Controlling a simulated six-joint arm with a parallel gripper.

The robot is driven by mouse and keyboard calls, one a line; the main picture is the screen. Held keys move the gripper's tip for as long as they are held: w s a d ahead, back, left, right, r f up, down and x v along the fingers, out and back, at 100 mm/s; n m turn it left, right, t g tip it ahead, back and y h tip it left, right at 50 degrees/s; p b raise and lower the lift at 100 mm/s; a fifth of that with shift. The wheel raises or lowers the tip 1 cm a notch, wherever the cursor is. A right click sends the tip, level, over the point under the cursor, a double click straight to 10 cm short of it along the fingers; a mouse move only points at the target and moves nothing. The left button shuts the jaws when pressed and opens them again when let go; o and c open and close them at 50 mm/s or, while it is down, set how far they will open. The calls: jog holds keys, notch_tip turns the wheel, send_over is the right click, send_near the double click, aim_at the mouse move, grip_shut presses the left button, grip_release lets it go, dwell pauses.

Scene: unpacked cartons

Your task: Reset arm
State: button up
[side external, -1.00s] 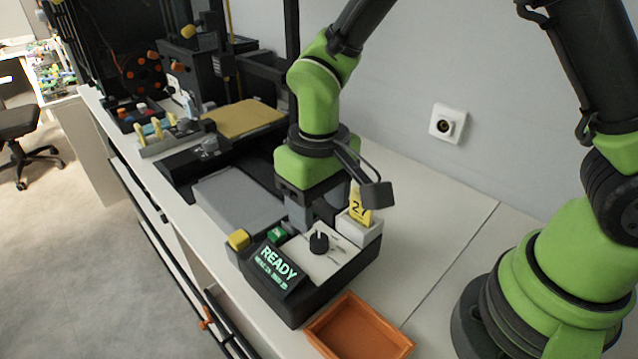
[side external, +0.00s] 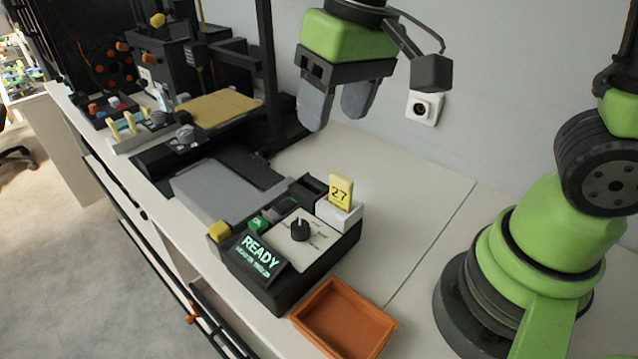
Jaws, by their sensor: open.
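My gripper (side external: 336,102) is open and empty, raised above the bench at the upper middle of the side view. Its two grey fingers point down and stand apart, with nothing between them. It is above and behind the black control box (side external: 310,262) and touches nothing. The box has a lit screen reading READY (side external: 259,254), a black knob (side external: 300,230), a green button (side external: 259,226) and a yellow button (side external: 219,231). A yellow card marked 27 (side external: 341,190) stands upright in a white holder (side external: 338,214) on the box.
An orange tray (side external: 344,318) on the bench in front of the box looks empty. A grey plate (side external: 213,190) lies left of the box. A machine with a tan bed (side external: 219,109) stands farther back. The wall with a socket (side external: 424,107) is close behind. Bench right of the box is clear.

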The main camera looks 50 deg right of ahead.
jog(key=s+d+r+m+t, duration=0.1)
jog(key=s+d+r+t, duration=0.1)
jog(key=s, duration=0.3)
jog(key=s+d+r+m+t, duration=0.1)
jog(key=s+d+r+t, duration=0.1)
jog(key=s+r+t, duration=0.1)
jog(key=shift+s+d+r+m+y, duration=0.35)
jog(key=shift+s+r, duration=0.35)
jog(key=shift+s, duration=0.55)
jog(key=shift+c, duration=0.2)
dwell(0.5)
